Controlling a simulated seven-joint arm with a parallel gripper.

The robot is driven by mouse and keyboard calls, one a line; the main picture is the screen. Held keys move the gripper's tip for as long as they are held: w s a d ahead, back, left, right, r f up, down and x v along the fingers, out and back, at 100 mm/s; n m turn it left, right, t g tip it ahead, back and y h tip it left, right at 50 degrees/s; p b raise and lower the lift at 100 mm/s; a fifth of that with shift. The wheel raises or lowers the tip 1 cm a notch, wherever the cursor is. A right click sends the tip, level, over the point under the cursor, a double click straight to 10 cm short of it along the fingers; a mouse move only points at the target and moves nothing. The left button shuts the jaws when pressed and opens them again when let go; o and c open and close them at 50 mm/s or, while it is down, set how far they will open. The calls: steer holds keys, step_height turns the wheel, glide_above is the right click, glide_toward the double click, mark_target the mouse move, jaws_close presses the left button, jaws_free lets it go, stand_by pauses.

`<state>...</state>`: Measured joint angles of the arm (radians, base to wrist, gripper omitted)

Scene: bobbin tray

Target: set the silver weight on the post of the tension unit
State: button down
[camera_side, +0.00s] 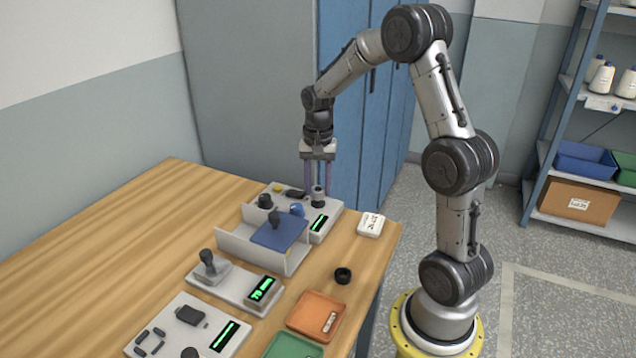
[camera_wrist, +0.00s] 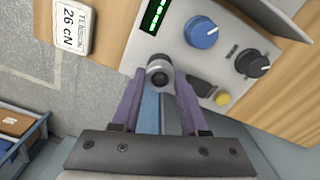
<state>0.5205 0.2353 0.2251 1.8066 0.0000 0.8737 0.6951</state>
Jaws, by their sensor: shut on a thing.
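The silver weight (camera_side: 318,193) is a small grey cylinder between my fingertips. In the wrist view its round top (camera_wrist: 159,72) shows a dark centre. My gripper (camera_side: 317,184) points straight down and is shut on it; the fingers also show in the wrist view (camera_wrist: 160,84). The tension unit (camera_side: 333,213) is a pale box at the back of the table with a green display, a blue knob (camera_wrist: 201,32), a black knob (camera_wrist: 252,63) and a yellow button (camera_wrist: 222,99). The weight is over its right end. I cannot make out the post or whether the weight touches it.
A white tray with a blue panel (camera_side: 279,232) stands just in front of the unit. A "26 cN" card (camera_side: 370,225) lies to its right. A black ring (camera_side: 343,275), an orange tray (camera_side: 316,315) and two other display devices are nearer. The table's left is clear.

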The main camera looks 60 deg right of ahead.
steer(key=shift+f, duration=0.25)
steer(key=shift+f, duration=0.35)
steer(key=shift+f, duration=0.2)
steer(key=shift+c, duration=1.7)
jaws_free()
steer(key=shift+r, duration=0.15)
